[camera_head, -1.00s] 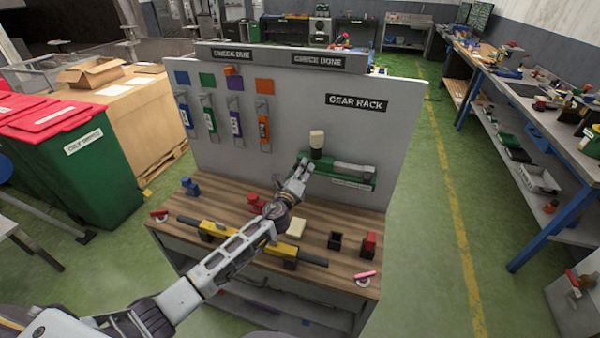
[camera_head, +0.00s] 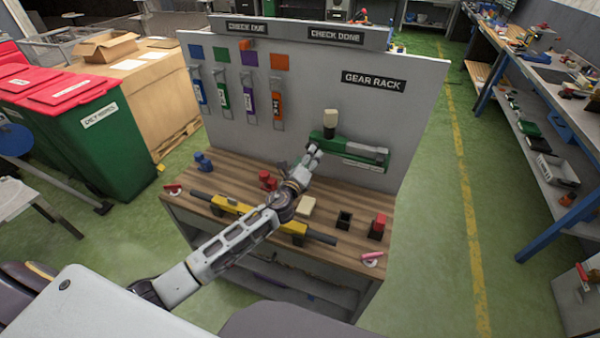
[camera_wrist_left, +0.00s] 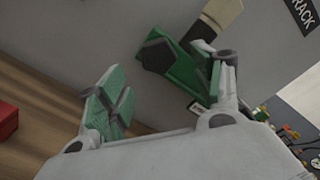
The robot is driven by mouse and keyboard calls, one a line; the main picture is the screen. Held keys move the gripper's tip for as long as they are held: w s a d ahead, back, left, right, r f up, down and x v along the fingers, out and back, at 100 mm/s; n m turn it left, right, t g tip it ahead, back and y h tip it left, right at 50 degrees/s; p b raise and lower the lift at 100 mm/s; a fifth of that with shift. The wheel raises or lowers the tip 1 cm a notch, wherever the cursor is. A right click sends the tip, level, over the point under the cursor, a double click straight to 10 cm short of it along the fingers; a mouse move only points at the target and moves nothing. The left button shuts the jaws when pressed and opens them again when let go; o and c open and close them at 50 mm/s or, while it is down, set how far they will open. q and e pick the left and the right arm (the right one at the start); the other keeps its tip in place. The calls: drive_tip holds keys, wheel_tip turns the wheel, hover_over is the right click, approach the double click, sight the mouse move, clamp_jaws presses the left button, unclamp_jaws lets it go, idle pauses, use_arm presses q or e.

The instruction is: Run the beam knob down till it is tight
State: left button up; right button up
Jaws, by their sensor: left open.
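My left gripper (camera_head: 314,153) is open and empty, in front of the lower left end of the green holder (camera_head: 350,150) on the upright panel. In the left wrist view its two green-padded fingers (camera_wrist_left: 163,88) stand wide apart. The green holder (camera_wrist_left: 178,66) and a cream-ended dark handle (camera_wrist_left: 222,12) show beyond them; a gap between fingers and holder is hard to judge. A yellow beam (camera_head: 232,205) on a dark bar lies across the bench, partly hidden by my forearm. I cannot tell which part is the beam knob. My right gripper is not in view.
The wooden bench (camera_head: 335,201) carries a blue part (camera_head: 203,161), red parts (camera_head: 268,180) (camera_head: 378,226), a cream block (camera_head: 306,206) and a black open box (camera_head: 344,219). Coloured tools hang on the grey panel (camera_head: 312,95) at left.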

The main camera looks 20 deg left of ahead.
use_arm(q)
drive_tip(key=s, duration=0.7)
drive_tip(key=shift+a, duration=0.15)
drive_tip(key=shift+s, duration=0.1)
idle(0.6)
